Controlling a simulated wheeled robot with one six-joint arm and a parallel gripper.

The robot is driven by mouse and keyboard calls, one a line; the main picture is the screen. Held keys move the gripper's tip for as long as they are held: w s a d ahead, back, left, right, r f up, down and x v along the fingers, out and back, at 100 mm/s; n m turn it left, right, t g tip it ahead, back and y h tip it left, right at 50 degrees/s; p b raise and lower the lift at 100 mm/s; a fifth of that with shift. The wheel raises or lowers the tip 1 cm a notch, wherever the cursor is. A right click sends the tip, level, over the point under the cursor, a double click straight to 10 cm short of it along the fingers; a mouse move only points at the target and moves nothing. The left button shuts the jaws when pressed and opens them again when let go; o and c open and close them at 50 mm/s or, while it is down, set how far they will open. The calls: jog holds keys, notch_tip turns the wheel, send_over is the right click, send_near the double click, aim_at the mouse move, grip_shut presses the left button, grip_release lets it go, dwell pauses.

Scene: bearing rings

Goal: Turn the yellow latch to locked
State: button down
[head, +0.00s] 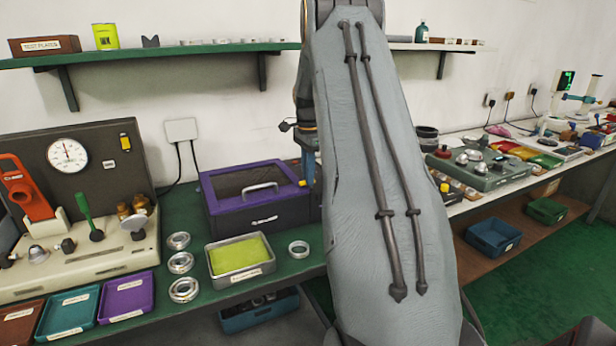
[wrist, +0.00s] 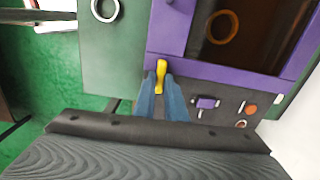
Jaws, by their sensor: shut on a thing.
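The yellow latch (wrist: 161,68) sits at the edge of the purple-framed lid (wrist: 188,67) of a dark box. In the wrist view it points nearly straight up and down the picture, tilted slightly. My gripper (wrist: 161,80) is shut on the latch, with one blue finger on each side of it. The lower part of the latch lies between the fingers. In the head view the purple and dark box (head: 255,214) stands on the green bench with its lid down. My arm hides most of the gripper there.
A ring (wrist: 105,9) lies on the bench beside the box, and an orange ring (wrist: 221,27) shows through the lid window. A tray with a yellow-green pad (head: 240,277) and several metal rings stand in front of the box. A gauge stand (head: 68,155) is at the left.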

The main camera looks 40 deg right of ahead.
jog(key=shift+w+r, duration=0.1)
jog(key=shift+r, duration=0.05)
dwell(0.3)
jog(key=c, duration=1.8)
grip_release()
notch_tip(320, 180, up, 8)
jog(key=shift+f+b, duration=0.15)
jog(key=shift+b, duration=0.8)
